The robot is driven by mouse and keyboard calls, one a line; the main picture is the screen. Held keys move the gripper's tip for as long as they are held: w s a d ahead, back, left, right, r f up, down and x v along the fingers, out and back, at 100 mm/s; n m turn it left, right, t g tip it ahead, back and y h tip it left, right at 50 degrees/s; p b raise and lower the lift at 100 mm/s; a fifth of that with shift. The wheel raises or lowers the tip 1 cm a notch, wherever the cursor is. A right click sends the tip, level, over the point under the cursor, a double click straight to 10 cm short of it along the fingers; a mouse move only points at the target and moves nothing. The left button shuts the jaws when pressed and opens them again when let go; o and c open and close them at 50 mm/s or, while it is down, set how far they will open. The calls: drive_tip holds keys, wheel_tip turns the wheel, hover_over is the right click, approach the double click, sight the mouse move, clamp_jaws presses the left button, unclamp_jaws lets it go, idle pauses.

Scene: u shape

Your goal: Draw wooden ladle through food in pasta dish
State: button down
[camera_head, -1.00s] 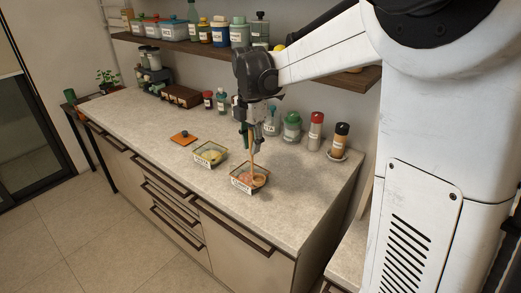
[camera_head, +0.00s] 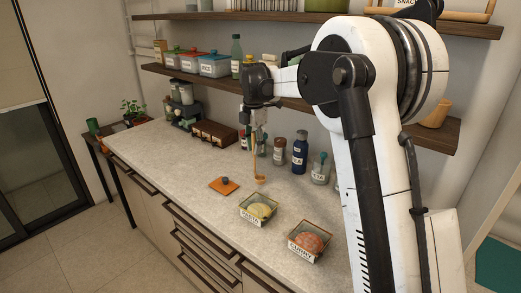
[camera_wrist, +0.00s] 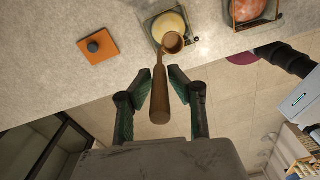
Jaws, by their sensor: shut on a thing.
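My gripper (camera_head: 257,128) is shut on the handle of a wooden ladle (camera_head: 257,170), which hangs with its bowl down. It also shows in the wrist view (camera_wrist: 160,95) between my two fingers (camera_wrist: 161,78). The pasta dish (camera_head: 244,211) is a small clear-sided dish with a white label and yellow food (camera_head: 260,210). In the head view the ladle's bowl is just behind and above this dish, seemingly clear of the food. In the wrist view the bowl overlaps the near edge of the pasta dish (camera_wrist: 149,22).
A second labelled dish (camera_head: 293,245) with orange-red food stands right of the pasta dish. An orange lid (camera_head: 224,186) with a dark knob lies to the left. Bottles, including a dark blue one (camera_head: 300,152), line the wall under a shelf (camera_head: 200,76). The counter's left front is clear.

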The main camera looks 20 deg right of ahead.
drive_tip(key=shift+w, duration=0.1)
drive_tip(key=shift+f+b, duration=0.5)
drive_tip(key=shift+f, duration=0.4)
wheel_tip(320, 180, down, 12)
drive_tip(key=b, duration=0.6)
drive_tip(key=shift+b, duration=0.4)
drive_tip(key=shift+f, duration=0.1)
drive_tip(key=shift+d, duration=0.1)
